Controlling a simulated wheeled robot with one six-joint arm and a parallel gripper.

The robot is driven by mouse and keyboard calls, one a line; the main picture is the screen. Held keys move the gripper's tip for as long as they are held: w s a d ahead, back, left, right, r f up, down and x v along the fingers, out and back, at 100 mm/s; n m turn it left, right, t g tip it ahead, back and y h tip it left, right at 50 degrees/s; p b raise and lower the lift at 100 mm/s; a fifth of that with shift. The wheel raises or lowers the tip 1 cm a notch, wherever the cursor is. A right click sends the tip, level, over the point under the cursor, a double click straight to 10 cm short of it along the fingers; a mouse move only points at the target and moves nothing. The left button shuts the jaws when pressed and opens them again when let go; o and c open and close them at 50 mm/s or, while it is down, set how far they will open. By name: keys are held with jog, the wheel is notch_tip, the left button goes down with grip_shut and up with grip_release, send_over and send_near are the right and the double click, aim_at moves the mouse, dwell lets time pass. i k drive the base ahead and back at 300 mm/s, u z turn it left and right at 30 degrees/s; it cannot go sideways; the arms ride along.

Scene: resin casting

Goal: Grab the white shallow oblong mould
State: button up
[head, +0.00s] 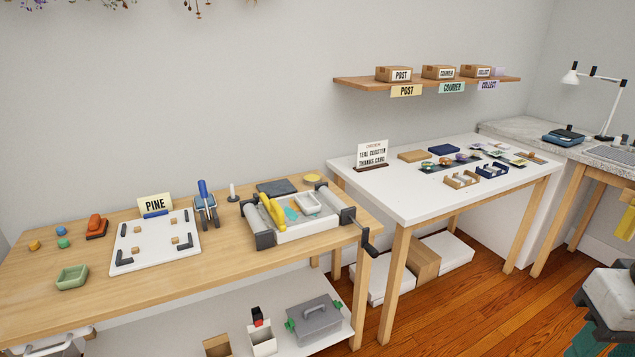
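A white shallow oblong mould (307,203) lies in the right part of a white open tray (308,229) on the wooden bench. It looks upright, open side up, with a pale grey inside. A teal piece (291,214) lies to its left in the same tray. A yellow tool (272,213) leans at the tray's left side. A separate green mould (72,277) sits at the bench's front left.
Dark vise-like blocks with a crank (369,240) flank the tray. A white board (155,243) with small wooden blocks lies to its left. The wooden bench (240,265) is bare in front. A white table (405,200) with small goods stands to the right.

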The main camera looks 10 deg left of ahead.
aim_at(308, 204)
jog(key=i, duration=1.05)
jog(key=u, duration=2.75)
jog(key=i, duration=0.6)
jog(key=z, duration=3.25)
